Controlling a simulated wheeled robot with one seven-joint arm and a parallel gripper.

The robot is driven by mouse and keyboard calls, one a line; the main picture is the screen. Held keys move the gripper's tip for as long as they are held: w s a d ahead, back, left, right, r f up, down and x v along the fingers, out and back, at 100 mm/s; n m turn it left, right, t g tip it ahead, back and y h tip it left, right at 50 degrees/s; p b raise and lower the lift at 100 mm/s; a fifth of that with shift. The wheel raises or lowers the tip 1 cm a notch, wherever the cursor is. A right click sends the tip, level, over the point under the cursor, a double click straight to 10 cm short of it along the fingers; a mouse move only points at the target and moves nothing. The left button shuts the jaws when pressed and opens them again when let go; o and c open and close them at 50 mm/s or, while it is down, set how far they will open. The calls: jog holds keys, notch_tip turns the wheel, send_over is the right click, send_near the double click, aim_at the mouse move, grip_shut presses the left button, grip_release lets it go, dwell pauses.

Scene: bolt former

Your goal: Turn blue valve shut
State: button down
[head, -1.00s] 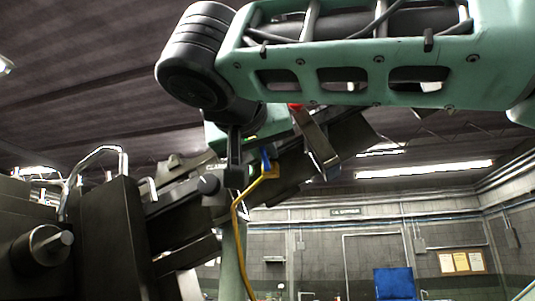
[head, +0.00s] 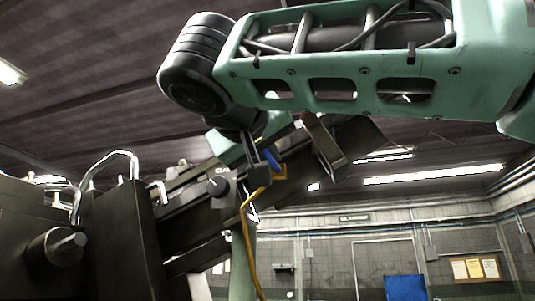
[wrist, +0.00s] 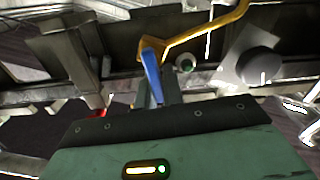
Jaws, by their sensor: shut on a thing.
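The blue valve (head: 271,158) is a short lever at the top of a yellow pipe on the dark machine. In the head view it leans, its upper end to the left. In the wrist view the blue lever (wrist: 152,76) stands just beyond my gripper's green body, beside a grey finger. My gripper (head: 258,162) hangs below my arm and is shut on the blue lever. The other finger and the exact contact are hard to make out.
The yellow pipe (head: 247,225) runs down from the valve. A dark machine block (head: 115,215) with a bent metal handle (head: 105,158) stands at left. A slanted metal bracket (head: 325,148) is close on the right.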

jog(key=c, duration=1.5)
grip_release()
jog(key=shift+f, duration=0.1)
